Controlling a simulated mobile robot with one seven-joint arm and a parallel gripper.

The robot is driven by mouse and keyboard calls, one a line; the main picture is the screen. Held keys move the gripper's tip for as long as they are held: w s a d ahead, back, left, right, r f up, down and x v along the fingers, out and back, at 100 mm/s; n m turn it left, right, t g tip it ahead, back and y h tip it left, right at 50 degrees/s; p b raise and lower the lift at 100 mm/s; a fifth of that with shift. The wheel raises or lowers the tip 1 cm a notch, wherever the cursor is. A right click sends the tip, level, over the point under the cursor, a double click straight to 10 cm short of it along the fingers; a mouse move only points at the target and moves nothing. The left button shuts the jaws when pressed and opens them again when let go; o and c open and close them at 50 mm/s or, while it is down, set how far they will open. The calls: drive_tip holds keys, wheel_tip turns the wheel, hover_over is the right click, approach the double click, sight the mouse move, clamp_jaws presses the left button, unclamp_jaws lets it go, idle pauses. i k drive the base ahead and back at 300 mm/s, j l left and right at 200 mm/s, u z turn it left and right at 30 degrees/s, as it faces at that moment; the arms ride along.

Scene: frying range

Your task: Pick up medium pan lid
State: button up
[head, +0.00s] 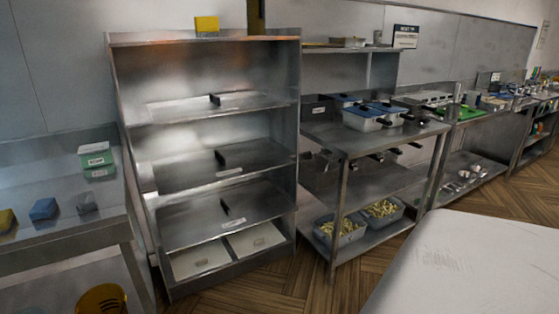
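The steel shelf unit (122,95) stands left of centre. Flat metallic pieces with black handles, which look like lids, lie on its shelves. The top one (185,109) has its black handle (215,100) standing up. Another black handle (220,158) shows on the middle shelf and a third (225,207) on the lower shelf. The metal blends with the shelves, so their outlines are hard to see. I cannot tell for sure which is the medium pan lid. My gripper is not in view.
A steel bench (50,227) with sponges and a green-and-white box (95,156) stands at left. A yellow bucket (102,299) sits below it. Right of the shelves, a steel table (340,146) holds blue-lidded containers (366,119). Wooden floor (285,285) shows in front of the shelves.

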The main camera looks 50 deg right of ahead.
sight(181, 174)
drive_tip(key=z, duration=1.15)
drive_tip(key=i+l+u, duration=0.1)
drive_tip(key=i+l, duration=0.2)
drive_tip(key=i+l+u, duration=0.15)
drive_tip(key=i+l, duration=0.15)
drive_tip(key=i+l+u, duration=0.1)
drive_tip(key=i+l, duration=0.2)
drive_tip(key=i+l+u, duration=0.15)
drive_tip(key=l, duration=0.25)
drive_tip(key=i+l+u, duration=0.1)
drive_tip(key=i+l, duration=0.25)
drive_tip(key=i+l+u, duration=0.1)
drive_tip(key=l, duration=0.35)
drive_tip(key=i+l+u, duration=0.15)
drive_tip(key=i+l, duration=0.2)
drive_tip(key=i+l+u, duration=0.1)
drive_tip(key=l, duration=0.45)
drive_tip(key=i+l, duration=0.15)
drive_tip(key=i, duration=0.15)
drive_tip(key=i+l+u, duration=0.1)
drive_tip(key=i, duration=0.2)
